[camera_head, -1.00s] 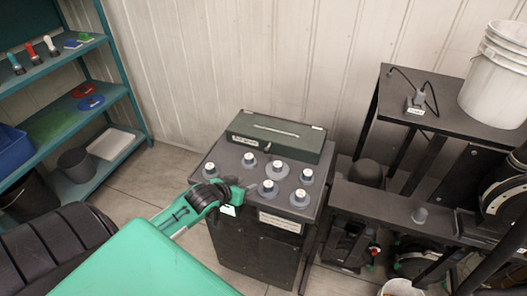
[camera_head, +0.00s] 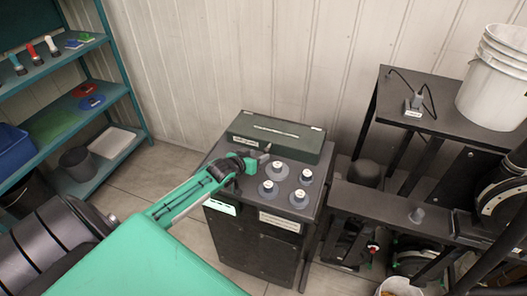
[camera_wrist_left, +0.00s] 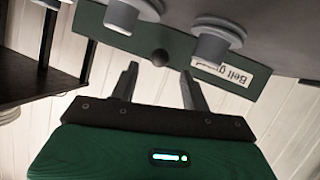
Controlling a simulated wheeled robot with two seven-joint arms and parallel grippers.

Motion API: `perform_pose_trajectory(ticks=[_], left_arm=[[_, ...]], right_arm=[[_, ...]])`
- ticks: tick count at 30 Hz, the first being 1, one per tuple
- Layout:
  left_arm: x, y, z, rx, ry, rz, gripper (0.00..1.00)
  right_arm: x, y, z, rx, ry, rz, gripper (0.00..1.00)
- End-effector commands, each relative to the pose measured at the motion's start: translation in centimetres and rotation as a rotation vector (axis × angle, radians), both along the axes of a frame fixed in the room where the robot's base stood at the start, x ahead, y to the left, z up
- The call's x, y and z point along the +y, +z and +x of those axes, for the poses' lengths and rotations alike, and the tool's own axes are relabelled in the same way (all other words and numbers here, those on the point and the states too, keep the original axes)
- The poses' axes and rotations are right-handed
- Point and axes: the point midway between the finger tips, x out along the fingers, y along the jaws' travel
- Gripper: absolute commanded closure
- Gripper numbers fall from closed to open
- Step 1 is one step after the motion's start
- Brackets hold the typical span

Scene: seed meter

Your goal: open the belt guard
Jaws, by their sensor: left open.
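The belt guard (camera_head: 278,137) is a long dark green cover lying at the back of the black cabinet top. In the left wrist view the guard (camera_wrist_left: 118,45) appears upside down, with a white "Belt guard" label (camera_wrist_left: 222,74) and a small dark round knob (camera_wrist_left: 160,57). My left gripper (camera_head: 264,152) is over the cabinet top at the guard's front side. In the wrist view its two fingers (camera_wrist_left: 160,72) are apart, with the knob just beyond and between their tips; I cannot tell if they touch it. My right gripper is not in view.
Several grey capped posts (camera_head: 268,189) stand on the cabinet top (camera_head: 312,215) near my left gripper. A teal shelf (camera_head: 125,95) is at left. A dark bench (camera_head: 440,92) with a white bucket (camera_head: 493,85) is at right. A pale panelled wall is close behind.

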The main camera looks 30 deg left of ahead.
Motion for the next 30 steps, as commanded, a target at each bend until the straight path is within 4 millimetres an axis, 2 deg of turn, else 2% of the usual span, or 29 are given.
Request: perform_pose_trajectory(ticks=[3, 9, 22, 23, 30], left_arm=[[-0.1, -0.4, 1.7, -0.001, 0.001, -0.001, 0.53], [-0.1, -1.3, 3.5, 0.000, 0.000, -0.001, 0.53], [-0.2, -1.7, 4.2, 0.001, 0.000, 0.000, 0.53], [-0.2, -1.7, 4.2, 0.001, 0.000, 0.000, 0.55], [-0.2, -1.7, 4.2, 0.001, 0.000, 0.000, 1.00]], right_arm=[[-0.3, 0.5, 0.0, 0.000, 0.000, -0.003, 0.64], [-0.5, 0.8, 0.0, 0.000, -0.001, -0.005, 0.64], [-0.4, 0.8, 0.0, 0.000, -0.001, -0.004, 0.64], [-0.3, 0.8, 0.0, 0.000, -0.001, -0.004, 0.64], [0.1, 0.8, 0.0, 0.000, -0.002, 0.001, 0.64]])
